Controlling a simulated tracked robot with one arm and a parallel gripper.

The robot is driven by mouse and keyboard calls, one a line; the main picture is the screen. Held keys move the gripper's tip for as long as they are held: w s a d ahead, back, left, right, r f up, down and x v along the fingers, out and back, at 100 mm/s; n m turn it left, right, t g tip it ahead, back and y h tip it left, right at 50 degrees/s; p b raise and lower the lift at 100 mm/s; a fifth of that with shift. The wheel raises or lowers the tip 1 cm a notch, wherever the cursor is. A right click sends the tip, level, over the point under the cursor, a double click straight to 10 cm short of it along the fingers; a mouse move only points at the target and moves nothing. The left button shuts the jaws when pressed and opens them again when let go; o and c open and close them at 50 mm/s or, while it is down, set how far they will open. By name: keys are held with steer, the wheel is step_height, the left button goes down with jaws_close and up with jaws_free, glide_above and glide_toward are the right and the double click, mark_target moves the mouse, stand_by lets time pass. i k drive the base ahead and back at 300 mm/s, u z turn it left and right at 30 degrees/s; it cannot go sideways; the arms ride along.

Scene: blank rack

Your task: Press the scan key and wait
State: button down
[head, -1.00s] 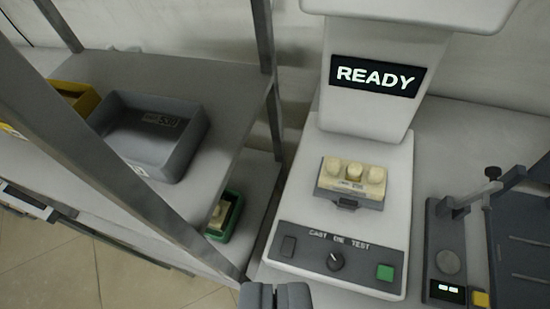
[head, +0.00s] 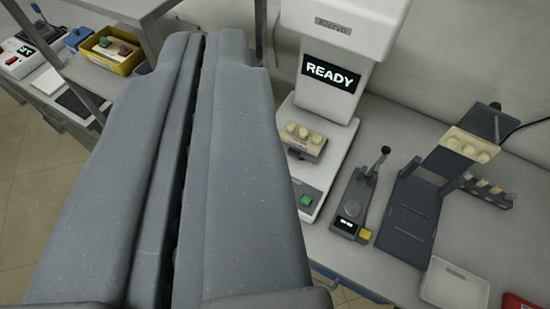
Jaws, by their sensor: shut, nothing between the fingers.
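The white test machine (head: 335,120) stands on the bench, and its dark screen (head: 331,73) reads READY. A cream block with rounded knobs (head: 304,137) sits on its bed. A green key (head: 306,200) is on the machine's front panel, whose left part is hidden behind my gripper. A small dark device (head: 352,205) to its right has a lever, a small lit display and a yellow key (head: 365,235). I cannot read which key is the scan key. My gripper (head: 204,42) is shut and empty, large in the foreground left of the machine.
A dark stand (head: 410,205) with a cream block (head: 470,145) on its raised plate is at right. A pale tray (head: 454,285) and a red item (head: 518,303) lie at the front right. A yellow bin (head: 115,57) is on the left rack.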

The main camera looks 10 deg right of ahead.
mark_target(305, 201)
steer(key=z, duration=0.25)
steer(key=k, duration=0.95)
steer(key=u, duration=0.05)
